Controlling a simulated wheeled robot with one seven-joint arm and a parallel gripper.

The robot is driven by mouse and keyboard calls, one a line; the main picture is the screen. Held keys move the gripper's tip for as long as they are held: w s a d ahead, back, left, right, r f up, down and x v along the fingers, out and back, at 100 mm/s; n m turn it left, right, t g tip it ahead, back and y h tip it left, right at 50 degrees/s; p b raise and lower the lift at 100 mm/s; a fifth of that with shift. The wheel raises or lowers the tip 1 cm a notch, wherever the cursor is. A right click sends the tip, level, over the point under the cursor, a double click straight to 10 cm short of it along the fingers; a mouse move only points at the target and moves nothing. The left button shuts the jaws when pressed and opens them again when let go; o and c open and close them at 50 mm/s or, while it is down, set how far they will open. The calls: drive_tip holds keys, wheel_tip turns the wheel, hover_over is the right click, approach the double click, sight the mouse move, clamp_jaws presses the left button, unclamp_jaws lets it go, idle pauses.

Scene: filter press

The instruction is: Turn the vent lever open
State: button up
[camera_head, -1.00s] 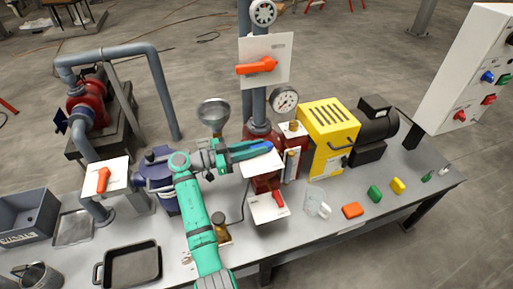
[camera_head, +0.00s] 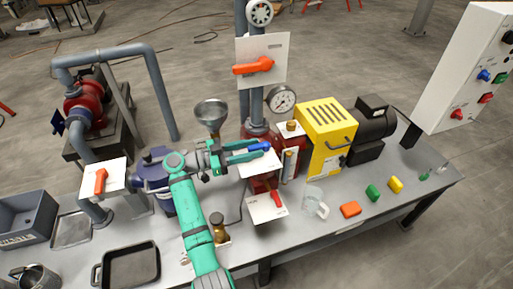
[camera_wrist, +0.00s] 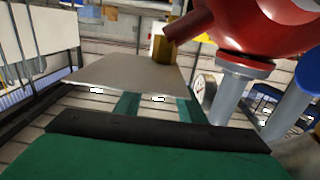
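A short blue lever (camera_head: 261,147) sits at a small white plate (camera_head: 258,166) on the red unit in the middle of the bench. I cannot read the plate labels, so I cannot tell for sure which lever is the vent lever. My teal gripper (camera_head: 259,149) is open, its two fingers apart, with the tips close to the blue lever. I cannot tell whether they touch it. In the wrist view the plate (camera_wrist: 125,75) lies across the fingers and the blue lever does not show.
Other levers are near: orange on the upper plate (camera_head: 253,66), orange on the left plate (camera_head: 101,181), red on the lower plate (camera_head: 277,199). A funnel (camera_head: 212,113), a gauge (camera_head: 281,100) and a yellow housing (camera_head: 327,135) crowd the gripper. A black pan (camera_head: 131,266) lies front left.

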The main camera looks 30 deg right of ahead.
drive_tip(key=v, duration=0.6)
drive_tip(key=shift+w, duration=0.2)
drive_tip(key=shift+f, duration=0.15)
